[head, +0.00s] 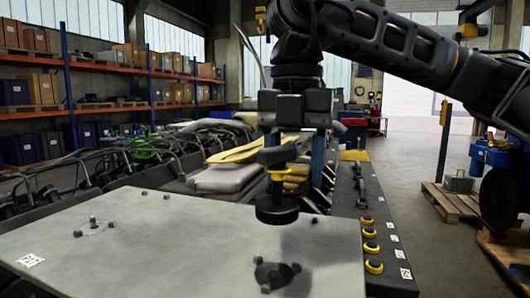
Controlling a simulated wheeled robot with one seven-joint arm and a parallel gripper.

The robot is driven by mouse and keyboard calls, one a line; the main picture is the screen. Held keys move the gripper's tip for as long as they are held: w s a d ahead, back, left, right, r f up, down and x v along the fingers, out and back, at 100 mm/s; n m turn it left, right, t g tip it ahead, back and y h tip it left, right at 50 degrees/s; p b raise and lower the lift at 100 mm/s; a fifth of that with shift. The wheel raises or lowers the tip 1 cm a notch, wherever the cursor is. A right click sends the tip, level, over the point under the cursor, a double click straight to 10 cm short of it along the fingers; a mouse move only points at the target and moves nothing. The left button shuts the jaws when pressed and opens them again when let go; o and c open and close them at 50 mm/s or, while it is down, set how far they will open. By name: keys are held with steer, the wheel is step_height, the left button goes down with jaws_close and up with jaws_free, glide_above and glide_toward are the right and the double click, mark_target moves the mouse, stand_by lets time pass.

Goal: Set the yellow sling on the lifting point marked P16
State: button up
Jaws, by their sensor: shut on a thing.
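My gripper (293,150) points down above the far edge of a grey plate, shut on a black-and-yellow piece (277,208). This piece has a dark top, a yellow band and a wide black disc at the bottom, which hangs over the plate's far part. I cannot tell whether it touches the plate, or whether it is the yellow sling. A flat yellow strip (237,153) lies on a pale pile behind. The grey plate (150,250) carries a small white label (30,260), whose mark I cannot read. I cannot make out P16 anywhere.
The plate has a raised fitting (93,224) at left and a dark fitting (272,275) near the front. Several yellow rings (370,233) line a black ledge at right. Engine parts crowd the back left. A wooden pallet (455,203) stands right; floor between is clear.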

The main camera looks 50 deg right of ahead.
steer(key=shift+w+d+f, duration=0.1)
steer(key=shift+w+d, duration=0.1)
steer(key=shift+w, duration=0.3)
steer(key=b, duration=0.4)
glide_above(290, 237)
step_height(290, 237, down, 6)
steer(key=shift+a, duration=0.1)
steer(key=shift+f, duration=0.4)
steer(key=shift+b, duration=1)
steer(key=shift+f+b, duration=0.85)
steer(key=shift+b, duration=0.15)
stand_by(0.7)
steer(key=o, duration=1.4)
steer(key=shift+c, duration=0.2)
